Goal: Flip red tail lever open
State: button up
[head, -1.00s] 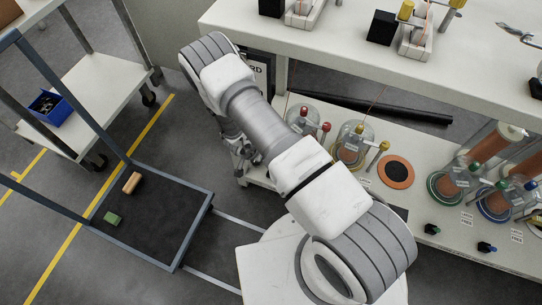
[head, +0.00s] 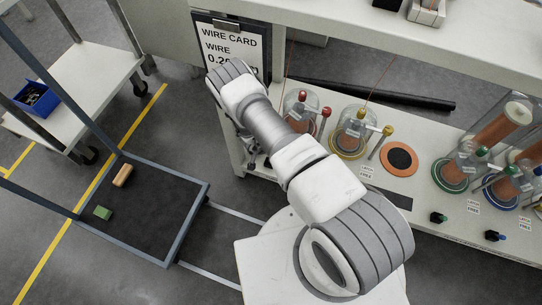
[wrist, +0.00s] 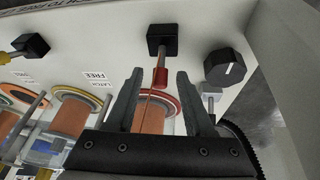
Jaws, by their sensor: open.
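The red tail lever (wrist: 160,78) shows in the wrist view, its short red handle reaching from a black block (wrist: 163,38) toward the spool. My gripper (wrist: 158,88) is open, one finger on each side of the red handle's line, with gaps showing on both sides. I cannot tell how far the fingertips are from the lever in depth. A thin wire runs down from the handle across the red-ringed spool (wrist: 172,106). In the head view my gripper (head: 250,148) is partly hidden by my arm at the bench's left end, and the red lever is not visible there.
A black knob (wrist: 225,67) sits right of the lever in the wrist view. A yellow lever (wrist: 10,56) is at the left. In the head view, domed spools with red (head: 302,112) and yellow (head: 352,132) tops stand under the upper shelf (head: 370,60), which overhangs the bench.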

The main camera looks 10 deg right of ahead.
jog(key=shift+x, duration=0.9)
grip_shut()
